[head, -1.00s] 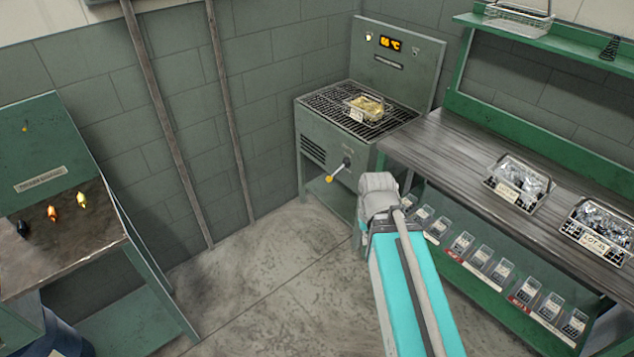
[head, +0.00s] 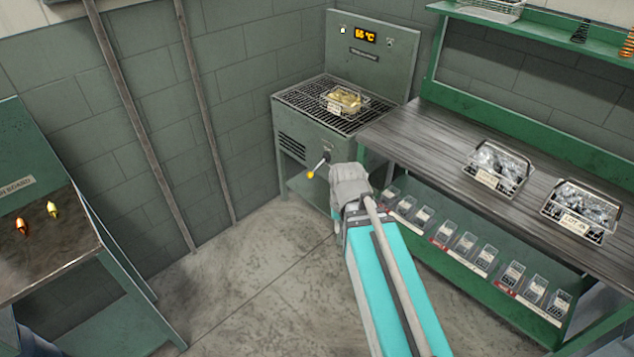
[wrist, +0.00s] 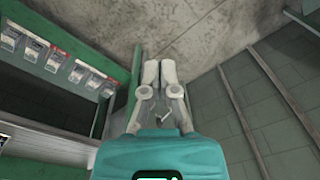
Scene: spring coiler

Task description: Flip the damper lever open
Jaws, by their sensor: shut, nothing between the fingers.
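The damper lever (head: 317,168) is a short metal rod with a yellow knob. It sticks out from the front of the green grated unit (head: 300,137), slanting down and left. In the head view my arm's grey wrist is just right of the lever in the picture, and my gripper's fingers are hidden behind it. In the wrist view my gripper (wrist: 159,70) is shut and empty, its two pale fingers side by side over the concrete floor. I cannot clearly make out the lever in the wrist view.
A wire basket of yellowish parts (head: 345,101) sits on the unit's grate. A green workbench (head: 415,135) with metal baskets stands to the right, with several small bins below. A table (head: 40,262) stands at the left. The floor (head: 240,275) between is clear.

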